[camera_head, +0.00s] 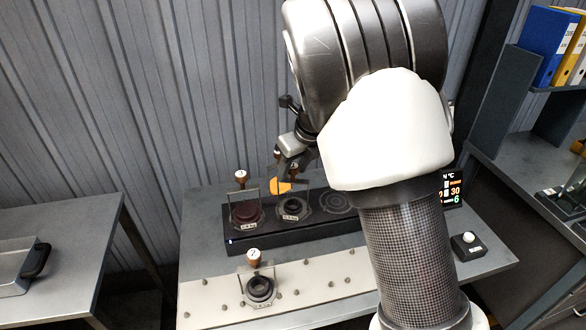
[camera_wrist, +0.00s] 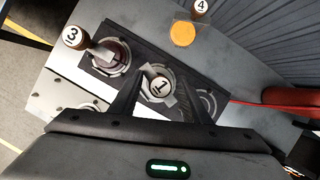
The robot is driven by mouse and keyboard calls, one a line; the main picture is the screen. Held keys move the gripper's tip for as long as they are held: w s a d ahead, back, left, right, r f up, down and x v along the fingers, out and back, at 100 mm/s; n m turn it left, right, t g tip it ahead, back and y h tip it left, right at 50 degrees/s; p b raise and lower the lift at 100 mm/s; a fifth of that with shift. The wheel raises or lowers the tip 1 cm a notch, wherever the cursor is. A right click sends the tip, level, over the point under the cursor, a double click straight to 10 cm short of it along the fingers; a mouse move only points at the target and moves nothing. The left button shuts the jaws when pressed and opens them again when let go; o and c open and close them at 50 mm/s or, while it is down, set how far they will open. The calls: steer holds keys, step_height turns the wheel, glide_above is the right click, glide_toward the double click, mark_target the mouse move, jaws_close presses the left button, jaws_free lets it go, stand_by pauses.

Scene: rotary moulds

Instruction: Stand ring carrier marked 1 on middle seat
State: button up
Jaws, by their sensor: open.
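The ring carrier marked 1 (camera_head: 294,208) stands upright on the middle seat of the dark base, a dark ring on it. Its round knob, marked 1, shows in the wrist view (camera_wrist: 159,87) between the fingers of my gripper (camera_wrist: 160,92). The fingers are spread with space beside the knob. In the head view my gripper (camera_head: 291,160) is over this carrier, partly hidden by my arm. The dark base (camera_head: 315,231) also has a left seat, filled, and a right seat (camera_head: 338,202) with nothing on it.
Carrier 3 (camera_head: 246,212) stands on the left seat. Carrier 2 (camera_head: 260,288) stands on the pale strip in front. An orange piece (camera_wrist: 182,34) and a knob marked 4 (camera_wrist: 198,8) are behind the base. A button box (camera_head: 468,246) and a display (camera_head: 453,190) are at right.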

steer(key=p+v, duration=0.1)
steer(key=v, duration=1.1)
steer(key=s+d+r+n+h, duration=0.1)
steer(key=s+d+n, duration=0.3)
steer(key=s+n, duration=0.5)
steer(key=s+d+r+n+t+h, duration=0.1)
steer(key=s+d+r+n, duration=0.2)
steer(key=s+n, duration=0.6)
steer(key=s+d+r+n+t, duration=0.1)
steer(key=s+d+r+n, duration=0.1)
steer(key=s+d+n, duration=0.5)
steer(key=s+n, duration=0.3)
steer(key=shift+h, duration=0.4)
